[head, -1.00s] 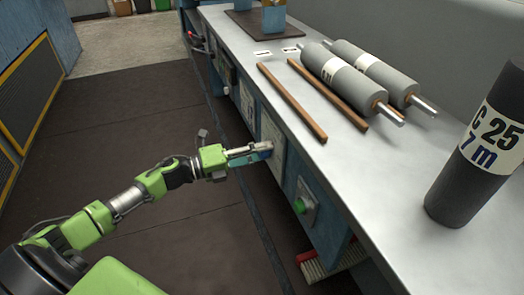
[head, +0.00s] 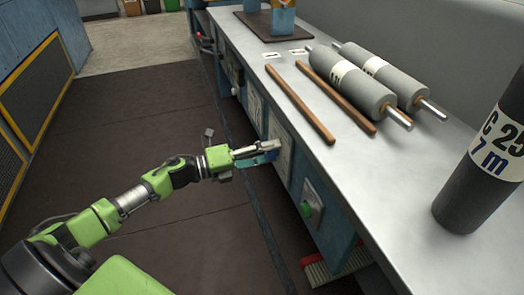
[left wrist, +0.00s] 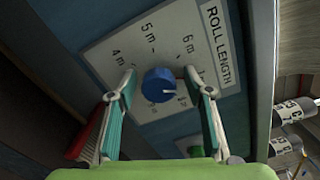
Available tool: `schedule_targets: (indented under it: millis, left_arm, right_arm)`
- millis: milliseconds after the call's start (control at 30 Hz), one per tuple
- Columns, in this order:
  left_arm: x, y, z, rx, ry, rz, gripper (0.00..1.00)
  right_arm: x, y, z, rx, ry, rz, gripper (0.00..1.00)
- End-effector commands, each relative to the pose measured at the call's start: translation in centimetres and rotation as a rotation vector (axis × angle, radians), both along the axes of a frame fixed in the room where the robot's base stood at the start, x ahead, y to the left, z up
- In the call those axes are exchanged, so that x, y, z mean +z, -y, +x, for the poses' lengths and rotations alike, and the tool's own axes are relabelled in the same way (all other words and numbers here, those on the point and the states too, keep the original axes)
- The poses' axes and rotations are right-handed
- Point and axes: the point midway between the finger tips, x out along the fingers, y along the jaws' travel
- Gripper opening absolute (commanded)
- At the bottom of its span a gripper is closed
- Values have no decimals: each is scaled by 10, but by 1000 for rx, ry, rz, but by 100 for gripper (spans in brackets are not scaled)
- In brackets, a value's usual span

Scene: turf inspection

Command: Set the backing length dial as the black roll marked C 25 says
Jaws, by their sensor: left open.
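The black roll (head: 484,185) stands upright at the right of the bench in the head view; its white label reads C 25 and 7 m. A blue dial knob (left wrist: 158,86) sits on a pale plate (left wrist: 108,62) lettered ROLL LENGTH, with 4 m, 5 m and 6 m legible; the other marks are partly hidden by a finger. A pale line on the knob points roughly right in the left wrist view. My left gripper (head: 276,150) is open at the bench front, its two fingers on either side of the knob; contact is unclear. My right gripper is not in view.
Grey rollers (head: 352,83) and wooden strips (head: 300,103) lie on the bench (head: 390,185). A green button (head: 305,209) is on the bench front, nearer than the dial. A red-edged brush (head: 340,265) is low by the bench. The floor (head: 130,130) at left is clear.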

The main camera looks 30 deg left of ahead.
Motion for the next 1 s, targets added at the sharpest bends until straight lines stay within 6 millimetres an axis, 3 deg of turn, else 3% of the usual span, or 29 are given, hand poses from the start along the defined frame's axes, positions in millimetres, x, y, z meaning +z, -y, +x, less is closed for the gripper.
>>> schedule_targets:
  millis: [167, 700, 1000]
  left_arm:
    - [-2, -9, -10, 1, -3, 0, 47]
    - [0, -65, -74, 1, -3, 0, 47]
    - [2, -79, -88, 1, 2, 0, 47]
  right_arm:
    - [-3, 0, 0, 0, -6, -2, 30]
    - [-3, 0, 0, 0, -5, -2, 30]
    - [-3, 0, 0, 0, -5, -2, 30]
